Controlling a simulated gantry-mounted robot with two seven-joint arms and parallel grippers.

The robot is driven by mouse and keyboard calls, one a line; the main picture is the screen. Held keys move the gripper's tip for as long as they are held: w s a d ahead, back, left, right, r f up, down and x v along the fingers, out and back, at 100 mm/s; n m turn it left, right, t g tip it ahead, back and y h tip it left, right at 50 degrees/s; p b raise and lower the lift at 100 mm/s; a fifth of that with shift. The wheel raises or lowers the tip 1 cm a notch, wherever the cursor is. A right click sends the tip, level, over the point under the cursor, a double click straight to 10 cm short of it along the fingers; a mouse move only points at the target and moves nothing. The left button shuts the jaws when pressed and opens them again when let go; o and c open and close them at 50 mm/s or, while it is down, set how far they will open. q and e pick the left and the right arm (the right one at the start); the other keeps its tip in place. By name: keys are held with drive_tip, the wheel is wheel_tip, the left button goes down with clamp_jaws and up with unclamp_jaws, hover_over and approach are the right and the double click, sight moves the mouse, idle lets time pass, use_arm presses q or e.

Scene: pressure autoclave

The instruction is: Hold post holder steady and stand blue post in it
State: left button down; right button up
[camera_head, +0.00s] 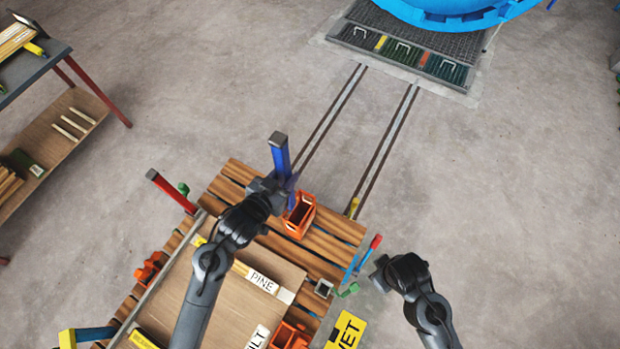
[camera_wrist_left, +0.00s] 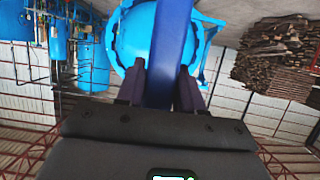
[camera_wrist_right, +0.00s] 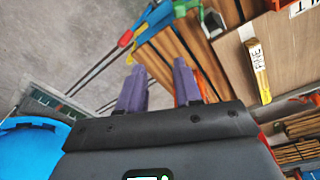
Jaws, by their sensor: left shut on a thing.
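My left gripper (camera_head: 284,187) is shut on a blue post (camera_head: 280,156) with a grey top. The post also shows between the fingers in the left wrist view (camera_wrist_left: 172,40). In the head view the right arm is right of the cart.
A blue, red-ended piece (camera_head: 370,252) stands at the right edge. Floor rails (camera_head: 385,150) lead toward the blue autoclave (camera_head: 450,10).

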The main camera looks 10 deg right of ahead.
drive_tip(key=w+a+f+n+g, duration=0.1)
drive_tip(key=w+a+f+n, duration=0.2)
drive_tip(key=f, duration=0.4)
drive_tip(key=w+a+f+n+g, duration=0.1)
drive_tip(key=w+a+f+g, duration=0.15)
drive_tip(key=w+f, duration=0.35)
drive_tip(key=w+a+r+t, duration=0.1)
drive_tip(key=w+a+r, duration=0.25)
drive_tip(key=w, duration=0.35)
drive_tip(key=w+a+r+n+t+y, duration=0.15)
drive_tip(key=w+r, duration=0.25)
drive_tip(key=w, duration=0.4)
drive_tip(key=w+a+r+t, duration=0.1)
drive_tip(key=w+a+r, duration=0.2)
drive_tip(key=w, duration=0.4)
drive_tip(key=shift+h, duration=0.25)
drive_tip(key=shift+w+a+f, duration=0.1)
drive_tip(key=shift+a+f, duration=0.1)
drive_tip(key=shift+f, duration=1.5)
drive_tip(key=shift+w+a+f, duration=0.1)
drive_tip(key=shift+a+f, duration=0.1)
drive_tip(key=shift+f, duration=1.5)
drive_tip(key=shift+w+a+f, duration=0.1)
drive_tip(key=shift+a+f, duration=0.1)
drive_tip(key=shift+f, duration=1.5)
drive_tip(key=shift+c, duration=0.3)
clamp_jaws()
